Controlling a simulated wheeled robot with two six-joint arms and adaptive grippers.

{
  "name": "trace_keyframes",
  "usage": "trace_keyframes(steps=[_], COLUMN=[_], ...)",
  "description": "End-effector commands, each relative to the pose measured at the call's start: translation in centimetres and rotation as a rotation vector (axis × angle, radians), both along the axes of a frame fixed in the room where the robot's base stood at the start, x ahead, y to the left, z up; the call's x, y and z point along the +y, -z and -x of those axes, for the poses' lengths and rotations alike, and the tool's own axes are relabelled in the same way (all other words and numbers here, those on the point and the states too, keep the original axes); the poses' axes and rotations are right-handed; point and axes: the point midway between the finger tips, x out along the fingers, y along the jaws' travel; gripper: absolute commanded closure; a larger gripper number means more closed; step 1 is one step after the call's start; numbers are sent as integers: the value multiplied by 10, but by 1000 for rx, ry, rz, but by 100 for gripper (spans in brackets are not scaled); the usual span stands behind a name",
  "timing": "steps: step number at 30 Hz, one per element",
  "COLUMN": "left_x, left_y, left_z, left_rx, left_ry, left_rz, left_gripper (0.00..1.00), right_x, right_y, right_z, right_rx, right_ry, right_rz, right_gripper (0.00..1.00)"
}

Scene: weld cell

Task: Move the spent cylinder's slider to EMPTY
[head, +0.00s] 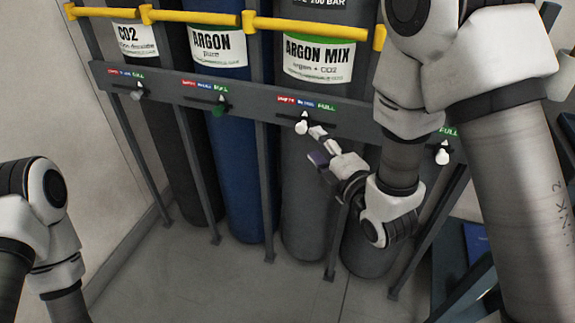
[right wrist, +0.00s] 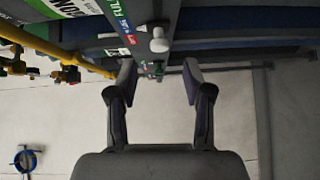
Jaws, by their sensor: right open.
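The argon mix cylinder (head: 309,185) is grey and stands in the rack. Its white slider knob (head: 301,127) sits below the middle, blue part of its red-blue-green label strip (head: 304,103). The knob also shows in the right wrist view (right wrist: 158,42), ahead of the fingers. My right gripper (head: 318,147) is open and empty, just below and right of this knob. The right wrist view shows its two fingers (right wrist: 158,80) apart, with a gap between them and the white knob. Which cylinder is spent is not clear. My left arm shows at lower left; its gripper is out of frame.
The CO2 cylinder (head: 138,75) has a grey knob (head: 137,94); the blue argon cylinder (head: 222,150) has a green knob (head: 218,109). A fourth cylinder (head: 372,235) with a white knob (head: 442,157) is partly behind my right arm. Yellow bars (head: 312,28) cross above the rail.

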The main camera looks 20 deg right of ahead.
Motion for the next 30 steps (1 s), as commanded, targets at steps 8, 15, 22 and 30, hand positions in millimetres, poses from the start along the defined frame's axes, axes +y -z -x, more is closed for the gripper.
trace_keyframes(steps=[8,15,22,30], left_x=[0,0,0,0], left_y=[45,62,65,65], left_z=[0,0,0,0], left_rx=[-1,-1,-1,-1], left_ry=[1,0,0,0], left_rz=[0,0,0,0], left_gripper=[13,13,13,13], right_x=[3,11,16,16], right_y=[9,6,6,6], right_z=[-11,-54,-79,-80], right_rx=[-64,-60,-57,-55], right_ry=[-3,-3,-2,-2], right_rz=[2,3,1,1], right_gripper=[49,49,49,67])
